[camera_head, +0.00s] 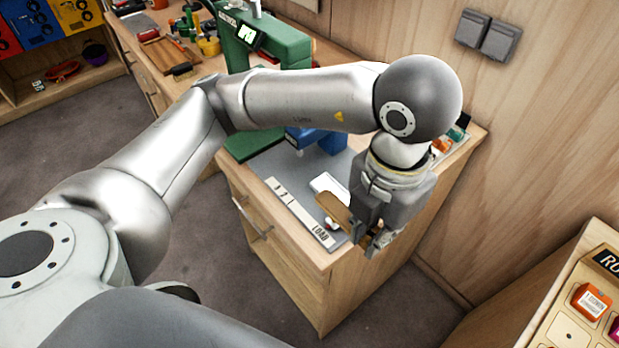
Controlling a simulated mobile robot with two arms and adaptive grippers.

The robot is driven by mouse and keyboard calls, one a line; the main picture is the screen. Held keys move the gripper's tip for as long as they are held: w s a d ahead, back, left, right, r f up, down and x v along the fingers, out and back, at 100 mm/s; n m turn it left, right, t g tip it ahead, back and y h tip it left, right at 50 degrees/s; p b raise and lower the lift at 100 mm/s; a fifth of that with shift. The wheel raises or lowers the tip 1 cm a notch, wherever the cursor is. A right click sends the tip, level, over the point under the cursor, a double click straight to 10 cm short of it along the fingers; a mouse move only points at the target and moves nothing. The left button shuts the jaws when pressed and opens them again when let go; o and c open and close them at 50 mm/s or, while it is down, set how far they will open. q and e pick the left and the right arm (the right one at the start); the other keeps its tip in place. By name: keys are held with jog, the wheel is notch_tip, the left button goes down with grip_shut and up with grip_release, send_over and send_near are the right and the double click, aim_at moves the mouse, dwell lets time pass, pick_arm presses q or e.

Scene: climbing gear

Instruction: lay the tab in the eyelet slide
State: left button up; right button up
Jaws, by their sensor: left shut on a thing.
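My left gripper (371,240) points down over the near right corner of the workbench. It is shut on a brown strap-like tab (334,208), which sticks out to the left of the fingers, with a little brown showing between them. A strip marked 3, 2, 1 and LOAD (298,211) lies along the bench's front edge. A small white part (328,184), perhaps the eyelet slide, lies behind the strip, partly hidden by the tab and gripper. I cannot tell whether the tab touches anything below. My right gripper is out of view.
A green press with a small screen (249,34) stands on the bench (290,268), with a blue part (330,141) under my arm. Tools and a wooden tray (165,54) lie further left. A board with an orange item (590,302) is at lower right. Open carpet lies in front.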

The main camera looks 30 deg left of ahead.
pick_arm(q)
jog(key=shift+w+a+f, duration=0.1)
jog(key=shift+a+f, duration=0.05)
jog(key=shift+a, duration=0.15)
jog(key=w+a+f+p, duration=0.1)
jog(key=w+f, duration=0.1)
jog(key=w, duration=0.1)
jog(key=w+a+f+p, duration=0.1)
jog(key=w+a+f, duration=0.1)
jog(key=w+f, duration=0.1)
jog(key=w+a+f, duration=0.2)
jog(key=w+f, duration=0.1)
jog(key=w, duration=0.1)
jog(key=shift+w+a+f+p, duration=0.15)
jog(key=shift+w+p, duration=0.2)
jog(key=shift+p, duration=0.05)
jog(key=shift+w+a+f, duration=0.2)
jog(key=shift+w+f, duration=0.2)
jog(key=shift+f, duration=0.1)
notch_tip(320, 180, down, 2)
jog(key=shift+w+f+p, duration=0.1)
jog(key=shift+f+p, duration=0.05)
jog(key=shift+p, duration=0.7)
jog(key=shift+f, duration=0.7)
jog(key=o, duration=0.8)
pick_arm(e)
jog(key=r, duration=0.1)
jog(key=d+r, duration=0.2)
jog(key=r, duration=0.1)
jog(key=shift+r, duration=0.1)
